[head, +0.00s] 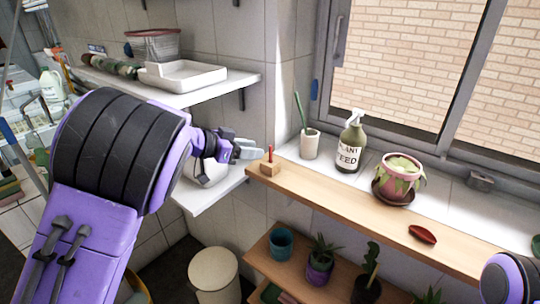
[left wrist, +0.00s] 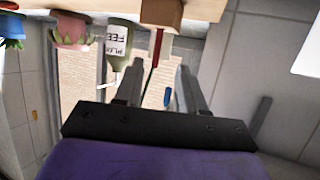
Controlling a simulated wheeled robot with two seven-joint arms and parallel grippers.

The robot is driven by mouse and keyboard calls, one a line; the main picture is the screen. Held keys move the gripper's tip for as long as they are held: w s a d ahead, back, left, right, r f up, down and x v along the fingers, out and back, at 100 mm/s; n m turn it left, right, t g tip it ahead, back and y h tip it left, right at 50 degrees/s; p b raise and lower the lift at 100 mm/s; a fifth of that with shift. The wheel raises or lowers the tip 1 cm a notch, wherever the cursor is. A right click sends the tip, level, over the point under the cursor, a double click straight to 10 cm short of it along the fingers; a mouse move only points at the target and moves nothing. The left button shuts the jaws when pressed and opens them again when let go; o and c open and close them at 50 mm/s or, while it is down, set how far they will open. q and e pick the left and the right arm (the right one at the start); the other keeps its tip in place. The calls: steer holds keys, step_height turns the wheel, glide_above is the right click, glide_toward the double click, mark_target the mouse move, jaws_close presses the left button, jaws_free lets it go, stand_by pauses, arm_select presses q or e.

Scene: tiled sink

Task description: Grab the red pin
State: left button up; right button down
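The red pin (head: 270,152) stands upright in a small wooden block (head: 270,168) at the left end of the wooden shelf. My left gripper (head: 246,149) is just left of the pin, at about its height. In the left wrist view, which is upside down, the pin (left wrist: 157,44) hangs from the block (left wrist: 160,12). There the two fingers of my left gripper (left wrist: 160,72) are apart, with the pin lined up between them near the tips and no visible contact. My right gripper is not in view; only a purple part of my right arm shows at the lower right.
The wooden shelf (head: 350,212) also holds a dark red object (head: 422,234). Behind it on the sill are a cup (head: 310,144), a spray bottle (head: 351,143) and a pink plant pot (head: 400,182). A white shelf (head: 212,192) lies below my left gripper.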

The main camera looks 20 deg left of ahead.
mark_target(271, 153)
arm_select(q)
steer(key=p+x, duration=0.1)
steer(key=x, duration=0.2)
steer(key=p+x, duration=0.1)
steer(key=x, duration=0.2)
steer(key=shift+s+d+f+p, duration=0.1)
steer(key=shift+d+p, duration=0.2)
steer(key=shift+d, duration=0.05)
steer(key=shift+w+d+f, duration=0.1)
steer(key=shift+w+f, duration=0.15)
steer(key=shift+w, duration=0.05)
steer(key=shift+s, duration=0.1)
jaws_close()
